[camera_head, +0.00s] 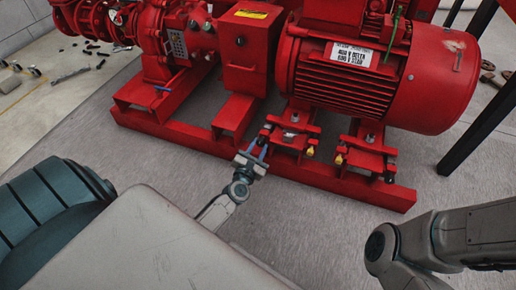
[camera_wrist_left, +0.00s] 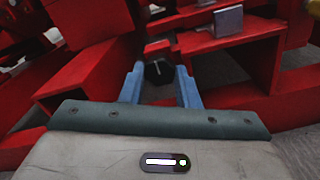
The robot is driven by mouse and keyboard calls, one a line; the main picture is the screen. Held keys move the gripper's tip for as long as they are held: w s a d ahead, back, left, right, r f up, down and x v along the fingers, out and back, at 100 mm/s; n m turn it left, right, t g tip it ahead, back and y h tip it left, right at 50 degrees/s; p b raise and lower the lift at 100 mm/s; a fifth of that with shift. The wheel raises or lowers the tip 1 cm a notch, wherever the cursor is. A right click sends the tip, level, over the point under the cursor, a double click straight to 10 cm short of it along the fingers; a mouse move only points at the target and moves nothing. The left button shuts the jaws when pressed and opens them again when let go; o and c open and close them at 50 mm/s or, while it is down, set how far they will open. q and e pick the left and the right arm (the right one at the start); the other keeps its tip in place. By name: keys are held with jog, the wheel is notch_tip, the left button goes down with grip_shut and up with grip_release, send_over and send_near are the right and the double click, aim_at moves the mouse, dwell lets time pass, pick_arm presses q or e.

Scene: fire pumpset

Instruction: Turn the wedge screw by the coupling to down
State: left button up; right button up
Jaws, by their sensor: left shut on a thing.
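The wedge screw by the coupling shows in the left wrist view as a dark head (camera_wrist_left: 158,72) with a pale line across its face, between my blue fingers. In the head view it sits at the left end of the red wedge mount (camera_head: 290,139) under the motor, mostly hidden by my gripper. My left gripper (camera_head: 259,152) reaches this mount from the front. It also shows in the left wrist view (camera_wrist_left: 160,84), shut on the screw head, one finger on each side. The red coupling guard (camera_head: 247,55) stands just behind and left. My right gripper is out of view.
The red motor (camera_head: 375,75) stands above the mounts. A second wedge mount (camera_head: 366,158) with a yellow-tipped screw (camera_head: 339,160) is to the right. The red base frame (camera_head: 340,180) edges the clear grey floor. Loose tools (camera_head: 72,74) lie at far left.

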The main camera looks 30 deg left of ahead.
pick_arm(q)
jog(key=o, duration=1)
jog(key=v, duration=1.1)
jog(key=shift+a+f+p, duration=0.1)
jog(key=shift+p, duration=0.25)
